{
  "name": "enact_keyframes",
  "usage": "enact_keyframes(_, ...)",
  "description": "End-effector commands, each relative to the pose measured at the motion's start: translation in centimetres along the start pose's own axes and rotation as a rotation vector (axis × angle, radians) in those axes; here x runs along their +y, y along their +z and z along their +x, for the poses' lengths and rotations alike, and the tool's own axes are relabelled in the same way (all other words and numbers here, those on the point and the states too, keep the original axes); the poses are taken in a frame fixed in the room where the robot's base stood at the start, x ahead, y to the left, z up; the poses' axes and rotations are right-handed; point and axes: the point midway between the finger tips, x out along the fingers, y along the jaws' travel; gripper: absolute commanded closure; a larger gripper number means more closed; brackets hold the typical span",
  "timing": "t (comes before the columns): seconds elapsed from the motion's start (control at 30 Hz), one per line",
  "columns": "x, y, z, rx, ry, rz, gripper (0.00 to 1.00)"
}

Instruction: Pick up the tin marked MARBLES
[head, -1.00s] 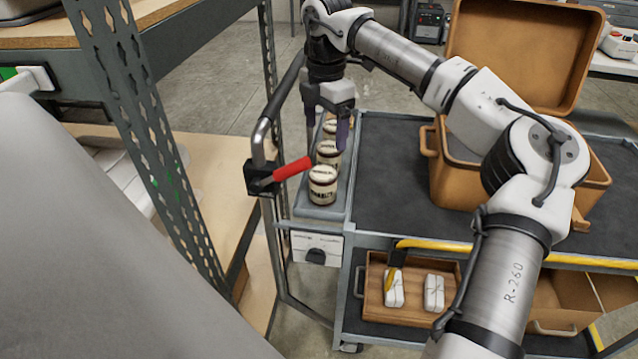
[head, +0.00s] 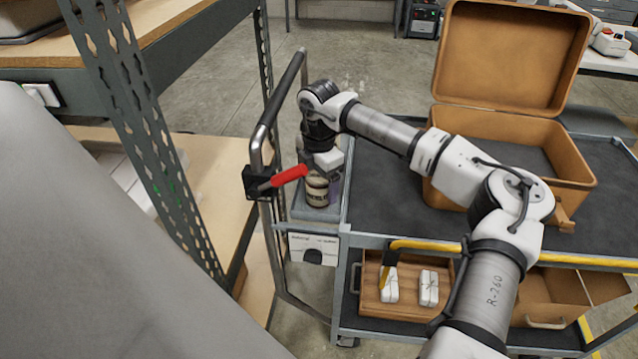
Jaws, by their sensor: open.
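A cream-and-dark round tin (head: 316,191) stands upright at the front of the narrow grey tray (head: 327,213) on the left end of the cart. It has dark lettering too small to read surely. My gripper (head: 325,175) is open and low over the row, pointing down just behind this front tin. A purple-tinted finger shows at the tin's right side. The gripper hides the tins farther back, so I cannot tell whether one stands between the fingers or which is marked MARBLES.
The cart's red-gripped handle (head: 289,176) rises close to the left of the tins. An open tan case (head: 575,170) stands on the dark cart top (head: 385,190), which has free room beside it. A wooden tray (head: 385,312) with white packets lies on the lower shelf.

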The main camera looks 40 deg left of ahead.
Motion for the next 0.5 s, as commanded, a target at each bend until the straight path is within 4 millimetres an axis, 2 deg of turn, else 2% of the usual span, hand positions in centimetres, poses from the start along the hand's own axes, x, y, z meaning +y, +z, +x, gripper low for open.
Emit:
enact_keyframes(0.3, 0.02, 0.00, 0.61, 0.000, 0.002, 0.000, 0.20)
enact_keyframes(0.5, 0.01, 0.01, 0.59, 0.000, 0.001, 0.000, 0.46)
